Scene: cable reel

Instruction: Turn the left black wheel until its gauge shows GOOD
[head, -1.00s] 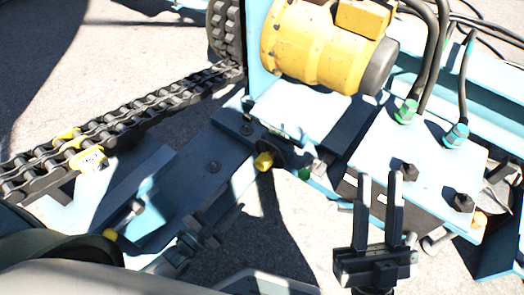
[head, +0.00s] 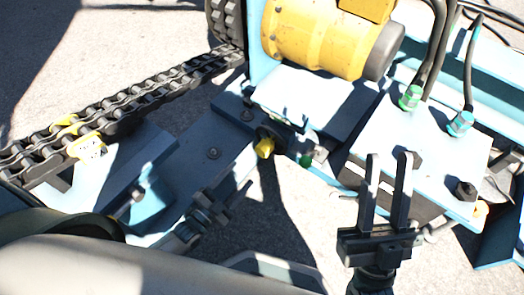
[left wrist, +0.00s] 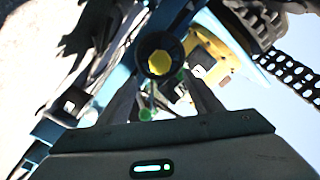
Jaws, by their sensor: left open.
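A small black wheel with a yellow hub (head: 265,148) sits on the blue frame, left of centre in the head view. It also shows in the left wrist view (left wrist: 160,61), ahead of and between my fingers. My left gripper (head: 236,190) is open, empty and just short of the wheel, below and left of it in the head view. I see no contact. My right gripper (head: 387,162) is open and empty over the frame's right side. I cannot make out a gauge or any reading.
A yellow motor (head: 318,42) stands behind the wheel. A black chain (head: 120,110) runs across the left. Hoses with green fittings (head: 411,97) rise from a light blue plate (head: 400,140) at the right. Bare ground (head: 170,35) lies beyond the chain.

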